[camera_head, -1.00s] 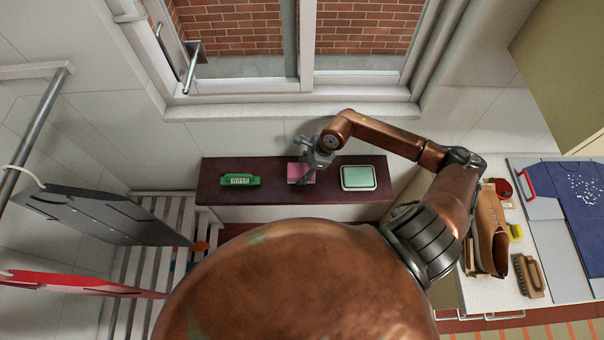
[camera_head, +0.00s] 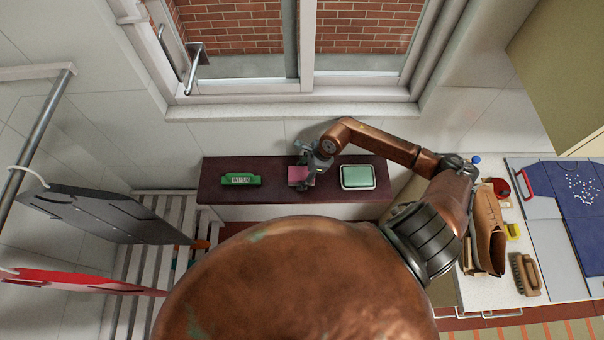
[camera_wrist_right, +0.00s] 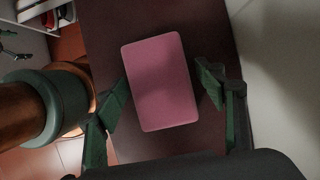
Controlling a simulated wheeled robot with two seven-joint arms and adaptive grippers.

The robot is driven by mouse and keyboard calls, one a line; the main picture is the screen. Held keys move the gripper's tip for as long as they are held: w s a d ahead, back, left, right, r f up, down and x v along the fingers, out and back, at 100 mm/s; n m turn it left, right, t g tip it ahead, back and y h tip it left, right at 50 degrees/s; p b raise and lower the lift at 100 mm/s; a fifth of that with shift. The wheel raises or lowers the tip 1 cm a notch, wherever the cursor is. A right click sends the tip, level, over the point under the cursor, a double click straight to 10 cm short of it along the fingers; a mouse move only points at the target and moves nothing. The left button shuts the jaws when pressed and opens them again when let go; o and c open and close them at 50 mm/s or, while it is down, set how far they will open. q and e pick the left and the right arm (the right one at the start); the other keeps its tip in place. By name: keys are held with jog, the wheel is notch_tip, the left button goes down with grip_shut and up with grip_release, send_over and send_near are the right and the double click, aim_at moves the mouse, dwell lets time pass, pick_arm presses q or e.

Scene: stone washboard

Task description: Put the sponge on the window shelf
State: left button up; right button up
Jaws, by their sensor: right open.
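The pink sponge (camera_head: 299,176) lies on the dark shelf (camera_head: 275,191) below the window, between a green item and a soap dish. In the right wrist view the sponge (camera_wrist_right: 161,82) lies flat on the dark surface. My right gripper (camera_head: 315,165) is over the sponge and partly hides it in the head view. In the wrist view its two fingers (camera_wrist_right: 162,97) are spread, one on each side of the sponge, with gaps, and it holds nothing. My left gripper is not in view.
A green labelled item (camera_head: 241,179) lies left of the sponge, and a green soap in a white dish (camera_head: 358,177) stands right. The window sill (camera_head: 290,112) is clear. A white counter (camera_head: 492,291) at right holds a shoe (camera_head: 488,230) and brush (camera_head: 525,274).

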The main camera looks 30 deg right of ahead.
jog(key=b+v, duration=0.2)
jog(key=v, duration=0.9)
jog(key=shift+r, duration=0.2)
jog(key=shift+s+d+r, duration=0.1)
jog(key=shift+d+r, duration=0.05)
jog(key=shift+r, duration=0.15)
jog(key=shift+c, duration=0.4)
dwell(0.3)
